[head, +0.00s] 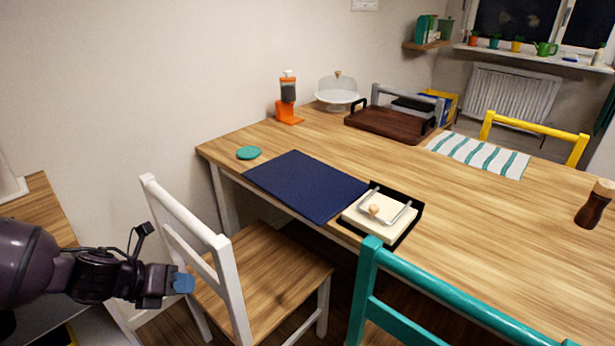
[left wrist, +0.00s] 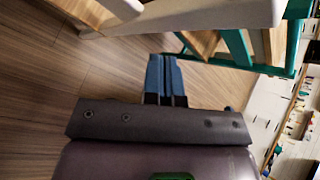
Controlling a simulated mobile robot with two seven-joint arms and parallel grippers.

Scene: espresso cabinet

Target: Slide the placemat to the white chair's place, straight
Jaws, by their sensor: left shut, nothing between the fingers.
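The navy blue placemat (head: 306,185) lies flat on the wooden table (head: 470,215), near its front edge on the left. My left gripper (head: 184,283) is shut and empty, low behind the white chair's backrest and well away from the placemat. Its blue fingertips also show together in the left wrist view (left wrist: 166,78). The placemat is not visible in the left wrist view. My right gripper is in neither view.
A black tray with a napkin holder (head: 381,214) sits close to the placemat's right edge. A teal coaster (head: 248,153) lies to its left. A teal chair (head: 440,300) stands at the front right. A dark wooden tray (head: 385,125) and striped mat (head: 480,154) lie further back.

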